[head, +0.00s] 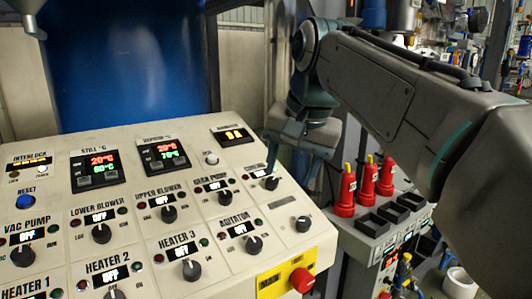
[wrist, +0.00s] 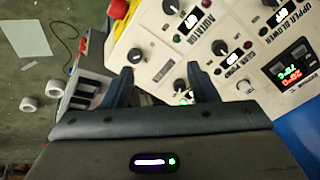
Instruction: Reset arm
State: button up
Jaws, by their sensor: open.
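My arm (head: 390,95) reaches in from the right, and my gripper (head: 287,150) hangs over the right end of the cream control panel (head: 65,198). In the wrist view my gripper (wrist: 160,78) has its two dark fingers apart, with nothing held. A black knob (wrist: 180,85) shows between the fingers, partly hidden near the gripper body. In the head view this knob (head: 271,183) sits just below the gripper. I cannot tell whether a finger touches the panel.
A red button (head: 301,280) sticks out at the panel's lower right. Right of the panel, several red bottles (head: 367,178) and black trays (head: 391,213) stand on another unit under my arm. A blue vessel (head: 135,62) stands behind the panel.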

jog(key=s+d+f+n, duration=0.1)
jog(key=s+d+f, duration=0.2)
jog(key=f, duration=0.6)
jog(key=s+d+f+n+h, duration=0.1)
jog(key=s+d+f, duration=0.3)
jog(key=f, duration=0.5)
jog(key=s+d+f+n, duration=0.1)
jog(key=s+d+f, duration=0.3)
jog(key=f, duration=0.5)
jog(key=s, duration=0.2)
jog(key=shift+s+h, duration=0.35)
jog(key=shift+h, duration=0.05)
